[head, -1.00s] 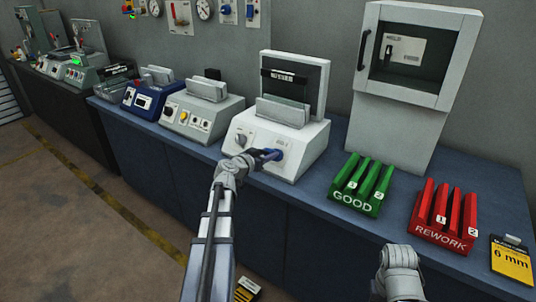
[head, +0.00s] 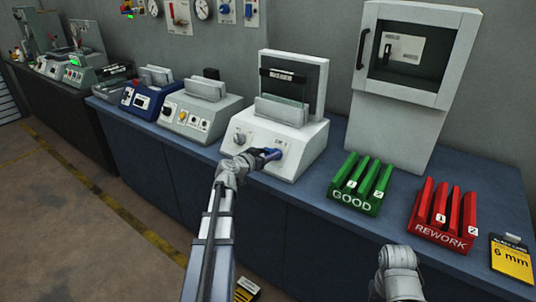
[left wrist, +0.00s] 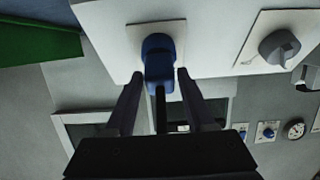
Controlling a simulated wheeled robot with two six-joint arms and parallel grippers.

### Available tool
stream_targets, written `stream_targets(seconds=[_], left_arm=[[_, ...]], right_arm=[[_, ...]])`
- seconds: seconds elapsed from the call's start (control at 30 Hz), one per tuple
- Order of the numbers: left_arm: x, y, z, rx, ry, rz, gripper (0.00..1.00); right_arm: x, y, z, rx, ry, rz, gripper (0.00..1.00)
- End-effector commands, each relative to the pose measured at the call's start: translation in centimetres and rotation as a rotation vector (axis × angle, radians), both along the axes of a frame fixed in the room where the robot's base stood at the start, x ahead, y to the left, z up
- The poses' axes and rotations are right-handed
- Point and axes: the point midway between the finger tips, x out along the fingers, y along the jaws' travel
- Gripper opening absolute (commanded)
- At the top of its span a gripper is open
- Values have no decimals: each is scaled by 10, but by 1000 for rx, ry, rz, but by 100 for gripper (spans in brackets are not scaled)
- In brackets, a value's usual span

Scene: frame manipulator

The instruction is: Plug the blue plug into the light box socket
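The light box (head: 290,148) is the white sloped box with an upright glass panel, at the middle of the bench. Its socket plate (left wrist: 133,36) and grey knob (left wrist: 279,47) show in the left wrist view. The blue plug (left wrist: 158,56) sits against the socket plate, its dark cable trailing toward my gripper. How deep it sits is hidden. My left gripper (left wrist: 160,75) is open, with one finger on each side of the plug and a small gap at both. In the head view, my left gripper (head: 262,155) is at the box's front face. My right gripper is not visible.
A green GOOD rack (head: 356,203) and a red REWORK rack (head: 440,232) stand to the right on the bench, with a yellow 6 mm card (head: 511,258) beyond. A grey glass-fronted cabinet (head: 400,120) stands behind. Other instruments, including a grey box (head: 198,121), line the bench to the left.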

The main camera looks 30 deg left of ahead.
Motion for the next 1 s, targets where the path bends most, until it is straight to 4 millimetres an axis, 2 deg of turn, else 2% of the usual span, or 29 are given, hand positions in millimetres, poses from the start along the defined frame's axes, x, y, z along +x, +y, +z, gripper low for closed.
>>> stream_targets(seconds=[0.03,0.2,0.57,0.77,1.0], left_arm=[[0,0,0,0,0,0,61],[0,0,0,0,0,0,77],[-6,0,2,0,0,1,77],[-29,1,9,0,0,1,77],[-67,4,18,1,0,3,77]], right_arm=[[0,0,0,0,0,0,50],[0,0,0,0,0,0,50],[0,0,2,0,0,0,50],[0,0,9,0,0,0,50],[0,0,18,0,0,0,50]])
